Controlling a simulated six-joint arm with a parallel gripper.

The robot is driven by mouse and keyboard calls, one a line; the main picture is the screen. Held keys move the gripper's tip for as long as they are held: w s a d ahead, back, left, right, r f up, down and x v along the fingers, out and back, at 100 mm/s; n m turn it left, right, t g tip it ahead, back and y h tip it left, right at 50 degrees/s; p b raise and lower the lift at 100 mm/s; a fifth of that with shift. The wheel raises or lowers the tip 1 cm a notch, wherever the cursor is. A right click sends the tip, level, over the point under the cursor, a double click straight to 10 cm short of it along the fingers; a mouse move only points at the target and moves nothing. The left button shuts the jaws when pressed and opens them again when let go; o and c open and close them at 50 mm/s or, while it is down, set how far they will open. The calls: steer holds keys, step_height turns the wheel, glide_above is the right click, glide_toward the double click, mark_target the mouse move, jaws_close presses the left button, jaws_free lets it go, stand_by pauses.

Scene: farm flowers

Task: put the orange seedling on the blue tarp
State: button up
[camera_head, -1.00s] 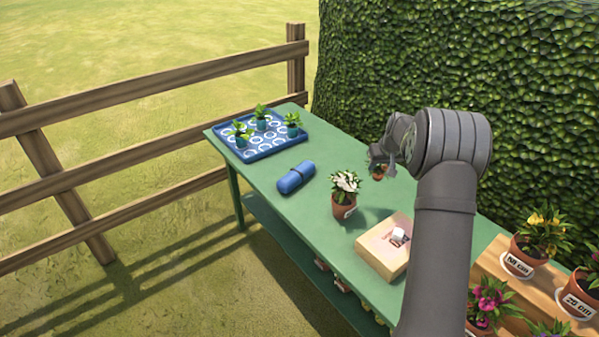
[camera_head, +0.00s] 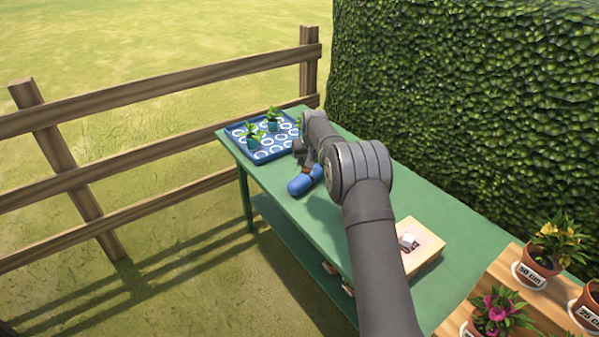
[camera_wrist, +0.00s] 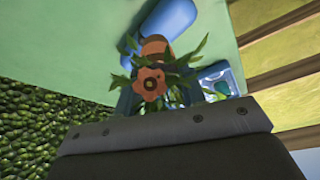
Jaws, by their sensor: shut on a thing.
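My gripper (camera_head: 304,158) is at the far part of the green table, close to the blue rolled tarp (camera_head: 301,184). It is shut on the orange seedling (camera_wrist: 149,82), an orange flower with green leaves in a terracotta pot (camera_wrist: 155,47). The seedling is mostly hidden by my arm in the head view. In the wrist view the blue roll (camera_wrist: 173,18) shows just beyond the pot. I cannot tell whether the pot touches it.
A blue tray (camera_head: 262,154) with green seedlings in teal pots stands at the far left end of the green table (camera_head: 455,235). A cardboard box (camera_head: 420,250) lies near the middle. Flower pots stand on a wooden stand (camera_head: 500,268) at right. A hedge (camera_head: 450,100) borders the table.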

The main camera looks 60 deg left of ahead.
steer(key=s+a+f, duration=0.1)
steer(key=a+f, duration=0.1)
steer(key=shift+s+a+f, duration=0.1)
steer(key=shift+s+a, duration=0.25)
steer(key=shift+f, duration=1.85)
steer(key=shift+f, duration=0.2)
steer(key=o, duration=1)
steer(key=shift+r, duration=0.1)
steer(key=shift+d+r, duration=0.2)
steer(key=shift+r, duration=0.45)
steer(key=v, duration=1.1)
